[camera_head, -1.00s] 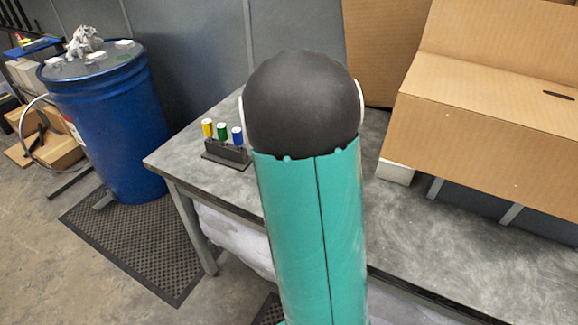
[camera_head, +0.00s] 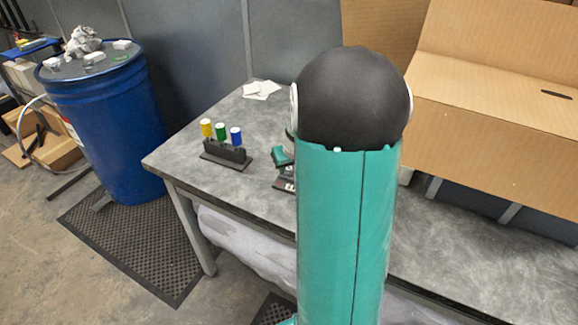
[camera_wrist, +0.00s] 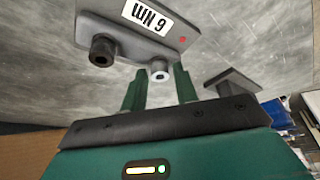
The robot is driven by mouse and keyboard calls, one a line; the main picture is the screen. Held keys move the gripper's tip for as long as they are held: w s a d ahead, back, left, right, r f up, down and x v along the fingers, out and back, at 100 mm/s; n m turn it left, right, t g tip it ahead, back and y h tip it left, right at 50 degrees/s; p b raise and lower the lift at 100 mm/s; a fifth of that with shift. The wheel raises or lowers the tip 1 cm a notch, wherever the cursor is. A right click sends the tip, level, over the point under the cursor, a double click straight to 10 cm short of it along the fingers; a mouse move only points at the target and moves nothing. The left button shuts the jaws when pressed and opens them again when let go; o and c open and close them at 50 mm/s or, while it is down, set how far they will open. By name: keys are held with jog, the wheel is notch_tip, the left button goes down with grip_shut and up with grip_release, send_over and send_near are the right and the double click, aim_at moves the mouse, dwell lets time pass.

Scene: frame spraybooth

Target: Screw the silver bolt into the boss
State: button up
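In the wrist view the silver bolt (camera_wrist: 159,71) shows as a short pale cylinder with a dark socket in its end. It stands at the edge of a grey plate (camera_wrist: 150,35) labelled "6 Nm". My gripper (camera_wrist: 160,75) has its two green fingers apart, one on each side of the silver bolt, with gaps visible. A black bolt-like cylinder (camera_wrist: 102,50) stands on the same plate to the left. I cannot tell which part is the boss. In the head view my arm hides most of this area.
The grey table (camera_head: 185,165) bears a dark stand (camera_head: 226,153) with yellow, green and blue capped pieces. White sheets (camera_head: 262,89) lie behind. A cardboard box (camera_head: 490,125) is at right, a blue drum (camera_head: 110,130) at left. A dark flat piece (camera_wrist: 232,83) is right of my fingers.

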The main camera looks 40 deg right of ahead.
jog(key=shift+d+n+y, duration=0.1)
jog(key=shift+n+y, duration=0.2)
jog(key=shift+n, duration=0.5)
jog(key=shift+n+y, duration=0.6)
jog(key=shift+n, duration=0.9)
jog(key=c, duration=0.6)
jog(key=m, duration=0.1)
jog(key=m+h, duration=0.1)
jog(key=shift+w+a+m, duration=0.1)
jog(key=shift+a+m, duration=0.1)
jog(key=shift+m, duration=0.2)
jog(key=shift+d+m+h, duration=0.1)
jog(key=shift+m+h, duration=0.3)
jog(key=shift+m, duration=0.6)
